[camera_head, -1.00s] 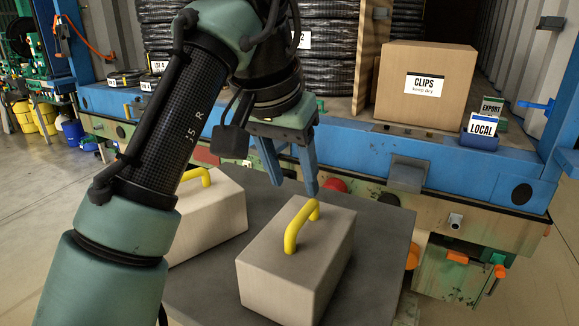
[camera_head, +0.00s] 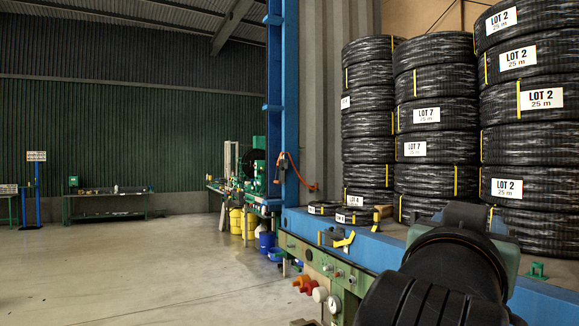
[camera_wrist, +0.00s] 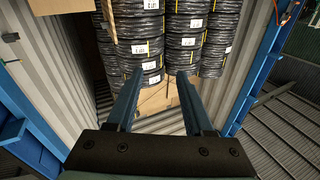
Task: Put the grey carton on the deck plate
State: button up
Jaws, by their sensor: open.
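No grey carton shows in either current view. I cannot pick out a deck plate for sure in either current view. My gripper (camera_wrist: 160,74) is open in the wrist view, its two blue fingers spread with nothing between them. It points at stacks of black wrapped hose coils, apart from them. In the head view only a dark part of my arm shows at the lower right; the fingers are not in that view.
Tall stacks of hose coils (camera_head: 436,115) stand on the blue-edged deck (camera_head: 375,250) at right. A blue post (camera_head: 290,110) rises at its left end. Yellow bins (camera_head: 236,221) and a green bench (camera_head: 105,205) stand farther off. The left floor (camera_head: 120,270) is clear.

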jog(key=s+a+r+n+t+y, duration=0.2)
jog(key=s+a+n+t+y, duration=0.1)
jog(key=a, duration=0.4)
jog(key=s+a+r+n+t+y, duration=0.2)
jog(key=s+a+n+t+y, duration=0.1)
jog(key=a, duration=0.5)
jog(key=s+a+r+n+t+y, duration=0.3)
jog(key=s+a+t+y, duration=0.1)
jog(key=a+t+y, duration=0.2)
jog(key=shift+s+a+n+t+y, duration=0.35)
jog(key=shift+a+t, duration=0.35)
jog(key=shift+a, duration=0.35)
